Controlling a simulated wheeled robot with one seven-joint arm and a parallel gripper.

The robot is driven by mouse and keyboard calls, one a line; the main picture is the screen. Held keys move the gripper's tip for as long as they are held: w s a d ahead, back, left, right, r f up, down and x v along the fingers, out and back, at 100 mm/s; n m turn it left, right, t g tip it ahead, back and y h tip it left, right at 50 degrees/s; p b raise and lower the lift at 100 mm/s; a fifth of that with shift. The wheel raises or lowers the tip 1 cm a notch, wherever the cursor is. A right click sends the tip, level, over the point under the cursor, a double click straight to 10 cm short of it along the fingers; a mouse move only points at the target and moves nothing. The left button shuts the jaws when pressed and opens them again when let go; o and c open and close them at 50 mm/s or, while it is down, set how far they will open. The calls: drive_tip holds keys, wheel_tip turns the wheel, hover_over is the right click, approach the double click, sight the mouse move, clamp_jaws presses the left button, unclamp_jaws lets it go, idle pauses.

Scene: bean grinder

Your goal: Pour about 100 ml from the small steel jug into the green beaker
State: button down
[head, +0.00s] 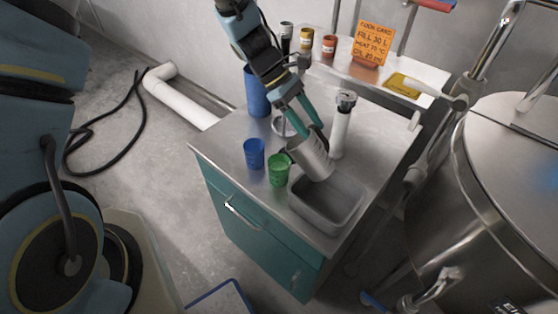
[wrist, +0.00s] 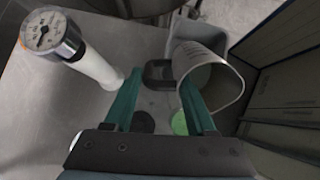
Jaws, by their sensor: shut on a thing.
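My gripper (head: 307,128) is shut on the black handle (wrist: 160,73) of the small steel jug (head: 311,160). The jug is held tilted above the worktop, just right of the green beaker (head: 278,171) and near the steel tray. In the wrist view, the jug (wrist: 222,88) is beside the right finger, with its wide rim in sight. The green beaker (wrist: 180,123) shows only in part there, behind the right finger. The beaker stands upright on the worktop. I see no clear stream, and the liquid levels cannot be told.
A blue beaker (head: 254,154) stands left of the green one. An empty-looking steel tray (head: 327,204) is at the front right. A white cylinder with a gauge (head: 342,125) stands behind the jug. A tall blue container (head: 256,92) is at the back left. A large steel vessel (head: 500,200) is right.

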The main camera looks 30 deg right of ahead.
drive_tip(key=shift+r, duration=0.15)
drive_tip(key=shift+s+d+r+t+y+p, duration=0.1)
drive_tip(key=shift+s+r+t+y+p, duration=0.2)
drive_tip(key=shift+p, duration=0.7)
drive_tip(key=s+d+t+y, duration=0.3)
drive_tip(key=s+t, duration=0.2)
drive_tip(key=t, duration=0.1)
drive_tip(key=shift+s, duration=0.2)
drive_tip(key=shift+f+t, duration=0.1)
drive_tip(key=shift+t, duration=0.3)
